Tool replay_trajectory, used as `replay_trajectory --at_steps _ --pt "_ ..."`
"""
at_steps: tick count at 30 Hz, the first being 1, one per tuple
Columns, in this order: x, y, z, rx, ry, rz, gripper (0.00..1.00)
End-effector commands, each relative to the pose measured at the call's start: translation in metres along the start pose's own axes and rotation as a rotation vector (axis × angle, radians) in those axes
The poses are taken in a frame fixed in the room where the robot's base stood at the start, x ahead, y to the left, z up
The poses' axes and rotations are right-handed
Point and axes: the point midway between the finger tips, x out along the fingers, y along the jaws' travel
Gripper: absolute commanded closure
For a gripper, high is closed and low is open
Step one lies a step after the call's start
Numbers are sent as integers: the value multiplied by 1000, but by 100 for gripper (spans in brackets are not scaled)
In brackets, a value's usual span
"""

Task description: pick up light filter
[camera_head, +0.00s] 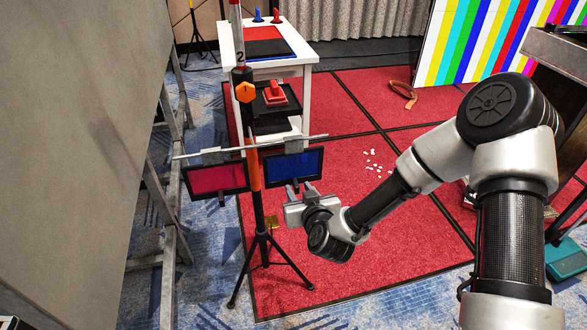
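Two framed light filters hang from a crossbar on a black tripod stand. The red filter (215,179) is on the left. The blue filter (293,167) is on the right. A small tab sticks down from the red filter's lower edge. My gripper (301,187) is at the blue filter's lower edge, with its fingers pointing up toward it. The fingers look spread apart. The blue filter's lower tab is hidden or too small to make out between them, and I cannot tell whether the fingers touch it.
A white table (292,66) with red and black mats stands behind the filters. A large grey panel (75,130) fills the left. A colour-bar screen (500,40) and a dark desk (553,55) are at right. Red floor is open mid-picture.

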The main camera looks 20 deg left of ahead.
Motion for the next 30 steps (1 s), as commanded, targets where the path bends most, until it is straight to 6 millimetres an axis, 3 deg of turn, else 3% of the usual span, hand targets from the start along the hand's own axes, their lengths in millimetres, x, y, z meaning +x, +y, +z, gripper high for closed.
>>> replay_trajectory --at_steps 5,13,19,30 --pt "23 0 1 1 1 0 67" --pt "26 0 0 0 0 0 67" --pt "26 0 0 0 0 0 99" --pt "25 0 -2 0 1 0 100"
